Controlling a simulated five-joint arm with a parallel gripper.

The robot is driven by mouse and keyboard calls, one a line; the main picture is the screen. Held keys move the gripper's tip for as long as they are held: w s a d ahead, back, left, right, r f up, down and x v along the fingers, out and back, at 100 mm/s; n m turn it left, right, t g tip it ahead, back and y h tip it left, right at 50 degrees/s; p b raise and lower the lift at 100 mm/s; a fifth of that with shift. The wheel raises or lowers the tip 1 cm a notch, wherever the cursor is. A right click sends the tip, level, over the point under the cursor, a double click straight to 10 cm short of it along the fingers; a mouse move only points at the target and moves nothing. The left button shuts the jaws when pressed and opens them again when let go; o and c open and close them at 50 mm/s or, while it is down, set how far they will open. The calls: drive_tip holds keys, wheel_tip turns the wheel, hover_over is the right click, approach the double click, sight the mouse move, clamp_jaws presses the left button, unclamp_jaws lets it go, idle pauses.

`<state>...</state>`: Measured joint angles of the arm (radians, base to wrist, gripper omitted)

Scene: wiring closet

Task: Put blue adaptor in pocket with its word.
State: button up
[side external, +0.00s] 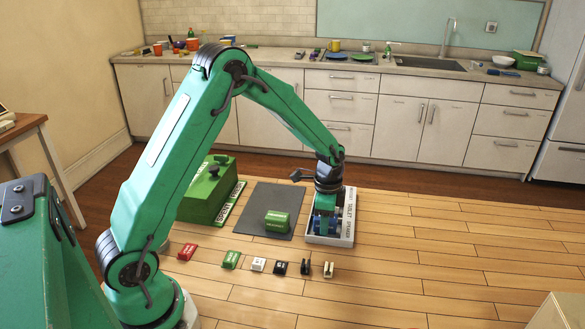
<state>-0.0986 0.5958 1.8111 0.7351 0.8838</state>
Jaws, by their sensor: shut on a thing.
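My gripper (325,226) points down inside a white tray (347,215) with words printed along its right rim, of which "TABLET" seems readable. The gripper is shut on the blue adaptor (317,226), which shows as small blue patches around the green fingers, low in the tray's near part. The fingers hide most of the adaptor and its word. I cannot tell whether it touches the tray floor. The pocket dividers are mostly hidden behind my gripper.
Red (187,251), green (231,259), white (258,264) and black (280,267) adaptors lie in a row in front, with two narrow dark-and-pale pieces (328,269). A green block (277,222) sits on a grey mat (262,196). A large green box (207,190) stands left.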

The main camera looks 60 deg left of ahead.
drive_tip(key=shift+f, duration=0.5)
drive_tip(key=shift+f, duration=0.1)
drive_tip(key=o, duration=0.8)
drive_tip(key=shift+c, duration=0.2)
wheel_tip(320, 180, up, 11)
drive_tip(key=shift+r, duration=0.6)
drive_tip(key=shift+r, duration=0.1)
